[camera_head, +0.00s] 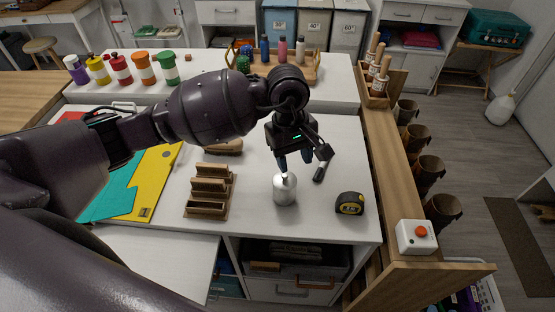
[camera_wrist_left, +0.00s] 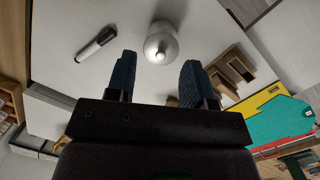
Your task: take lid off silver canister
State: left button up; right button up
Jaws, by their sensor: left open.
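The silver canister (camera_head: 285,192) stands upright on the white table, with its lid (camera_head: 285,179) on top and a small knob on the lid. The canister also shows in the left wrist view (camera_wrist_left: 160,45), seen from above with the lid's pale knob near the middle. My left gripper (camera_head: 295,163) is open and empty, just above and behind the canister. In the left wrist view its two blue fingers (camera_wrist_left: 154,75) are spread apart, and the canister appears beyond their tips. My right gripper is not in view.
A black-and-white marker (camera_head: 320,172) lies right of the canister, and a tape measure (camera_head: 350,204) sits further right. A wooden stepped organizer (camera_head: 209,190) stands left. Colored folders (camera_head: 130,190) lie further left. Bare table surrounds the canister's front.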

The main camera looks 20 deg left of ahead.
pick_arm(q)
jog(key=w+a+r+y, duration=0.1)
jog(key=w+a, duration=0.1)
jog(key=a, duration=0.1)
send_over(285, 179)
jog(key=shift+t+y, duration=0.3)
jog(key=shift+t, duration=0.1)
jog(key=f, duration=0.4)
jog(key=shift+w+a+p, duration=0.15)
jog(key=shift+w+p, duration=0.2)
jog(key=shift+f, duration=0.75)
notch_tip(285, 179, down, 4)
jog(key=shift+s+f+p, duration=0.1)
jog(key=shift+p, duration=0.55)
jog(key=shift+f, duration=0.25)
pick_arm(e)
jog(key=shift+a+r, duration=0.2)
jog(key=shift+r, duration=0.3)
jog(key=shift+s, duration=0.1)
pick_arm(q)
grip_shut()
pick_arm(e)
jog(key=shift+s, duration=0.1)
